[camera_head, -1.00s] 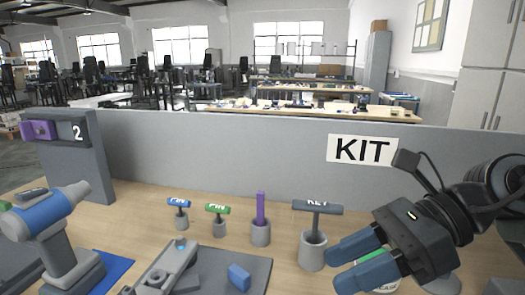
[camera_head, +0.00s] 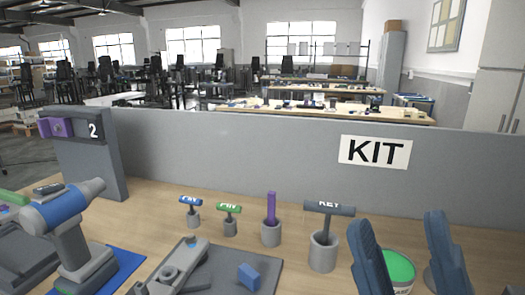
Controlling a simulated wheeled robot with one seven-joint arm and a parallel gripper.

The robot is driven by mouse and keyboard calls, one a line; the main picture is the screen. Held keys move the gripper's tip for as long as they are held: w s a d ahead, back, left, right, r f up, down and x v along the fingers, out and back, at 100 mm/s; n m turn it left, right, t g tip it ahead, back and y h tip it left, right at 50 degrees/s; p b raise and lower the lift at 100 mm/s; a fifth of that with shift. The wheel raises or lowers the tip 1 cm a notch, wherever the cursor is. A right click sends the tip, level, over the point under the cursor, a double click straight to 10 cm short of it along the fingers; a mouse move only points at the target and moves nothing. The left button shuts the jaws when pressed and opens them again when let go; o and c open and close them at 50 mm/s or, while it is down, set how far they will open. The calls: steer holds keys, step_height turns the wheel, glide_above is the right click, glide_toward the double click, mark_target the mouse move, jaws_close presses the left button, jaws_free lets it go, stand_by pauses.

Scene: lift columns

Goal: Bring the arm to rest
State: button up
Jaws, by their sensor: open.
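My gripper (camera_head: 405,258) is at the lower right of the head view. Its two blue fingers stand upright and wide apart, with nothing held between them. The green-topped can (camera_head: 398,268) shows between and behind the fingers. The rest of my arm is out of the picture below.
A purple peg (camera_head: 271,208) and green (camera_head: 229,208) and blue (camera_head: 190,201) PIN tools stand further left. A blue power tool (camera_head: 65,215) is at far left. A grey KIT panel (camera_head: 250,150) closes the back.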

steer(key=s+d+f+m+g+h, duration=0.2)
steer(key=s+d+f+m+h, duration=0.2)
steer(key=s+f+m+h, duration=0.2)
steer(key=s+d+f+m+g+h, duration=0.3)
steer(key=s+f+m+h, duration=0.4)
steer(key=f, duration=0.4)
steer(key=s+d+f+m+g+h, duration=0.3)
steer(key=s+f+m+h, duration=0.3)
steer(key=s+f+m, duration=0.2)
steer(key=shift+s+d+f+m, duration=0.25)
steer(key=shift+d+f+m, duration=0.25)
steer(key=shift+d+m, duration=0.55)
